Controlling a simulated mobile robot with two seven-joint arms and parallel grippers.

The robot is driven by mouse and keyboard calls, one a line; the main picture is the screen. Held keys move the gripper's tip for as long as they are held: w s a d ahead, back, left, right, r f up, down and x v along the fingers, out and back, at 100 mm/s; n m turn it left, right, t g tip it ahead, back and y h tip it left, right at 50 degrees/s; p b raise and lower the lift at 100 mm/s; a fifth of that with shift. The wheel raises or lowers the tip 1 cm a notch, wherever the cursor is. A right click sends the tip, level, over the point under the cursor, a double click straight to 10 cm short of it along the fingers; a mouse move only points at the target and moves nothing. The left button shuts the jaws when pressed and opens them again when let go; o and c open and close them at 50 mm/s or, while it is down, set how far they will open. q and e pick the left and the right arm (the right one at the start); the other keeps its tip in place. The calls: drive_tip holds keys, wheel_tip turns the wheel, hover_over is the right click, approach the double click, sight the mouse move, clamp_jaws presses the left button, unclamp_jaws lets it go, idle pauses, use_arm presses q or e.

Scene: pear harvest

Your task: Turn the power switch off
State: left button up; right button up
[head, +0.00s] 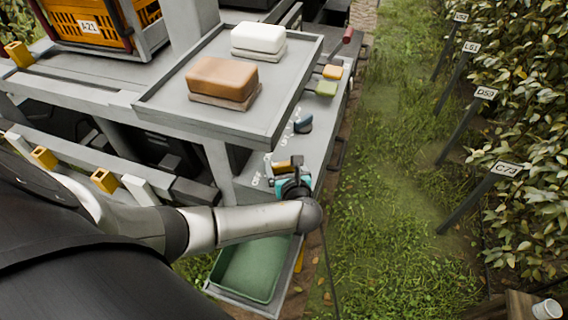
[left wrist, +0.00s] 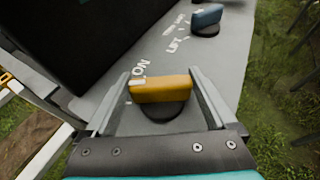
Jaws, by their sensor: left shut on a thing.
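The power switch is a yellow rotary knob (head: 281,166) on a dark round base, set in the grey control panel (head: 323,147). In the left wrist view the yellow knob (left wrist: 162,89) lies crosswise between the two fingers, with the white letters ON beside it. My left gripper (head: 288,172) is over the knob from the near side, shut on its two ends. Its fingers also show in the left wrist view (left wrist: 160,86). White lettering, seemingly OFF, shows left of the knob in the head view. My right gripper is not in view.
A blue knob (head: 303,123) marked LIFT sits farther along the panel. A grey tray (head: 165,103) with a brown and a white block is above. A green bin (head: 250,268) is below. Grass is right.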

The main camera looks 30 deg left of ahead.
use_arm(q)
drive_tip(key=o, duration=1.1)
drive_tip(key=shift+a+r, duration=0.1)
drive_tip(key=shift+c, duration=0.2)
drive_tip(key=shift+s+d+r, duration=0.1)
drive_tip(key=shift+s+d, duration=0.2)
drive_tip(key=shift+d, duration=0.15)
drive_tip(key=p+v, duration=0.1)
drive_tip(key=v, duration=1.3)
drive_tip(key=shift+s, duration=0.15)
